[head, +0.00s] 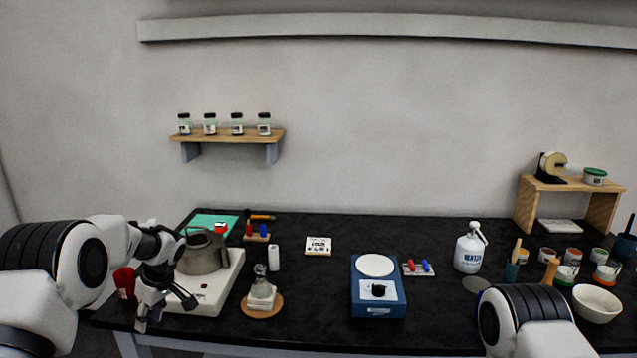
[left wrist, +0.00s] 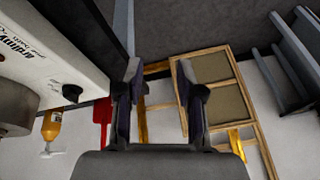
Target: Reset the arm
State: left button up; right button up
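My left gripper (head: 166,311) hangs at the front left of the black table, in front of a white hot plate (head: 226,282) with a grey pot (head: 204,256) on it. In the left wrist view the two fingers of my left gripper (left wrist: 160,72) are spread apart with nothing between them. The hot plate's front (left wrist: 60,45) with its dark knob is left of the fingers there. My right arm shows at the lower right of the head view, but its gripper is out of the picture.
A glass flask (head: 260,290) on a round wooden base and a blue stirrer (head: 378,299) stand to the right. A white bottle (head: 468,251) and a bowl (head: 596,303) are further right. Below the table edge, a wooden frame (left wrist: 231,50) and a red object (left wrist: 102,122) show.

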pick_arm(q)
jog(key=s+d+f+m+g+h, duration=0.1)
jog(key=s+d+f+m+g, duration=0.3)
jog(key=s+f, duration=1.05)
jog(key=s+d+f+h, duration=0.1)
jog(key=s+d+f, duration=0.1)
jog(key=s+f, duration=0.3)
jog(key=s+d+f+m+h, duration=0.1)
jog(key=s+d+f, duration=0.15)
jog(key=s, duration=0.45)
jog(key=s+d+f+h, duration=0.1)
jog(key=s+d+f, duration=0.15)
jog(key=s, duration=0.35)
jog(key=s+d+r+m+t, duration=0.1)
jog(key=s+m+t, duration=0.3)
jog(key=s+m, duration=0.4)
jog(key=shift+s+d, duration=0.6)
jog(key=shift+s, duration=0.55)
jog(key=shift+r, duration=0.1)
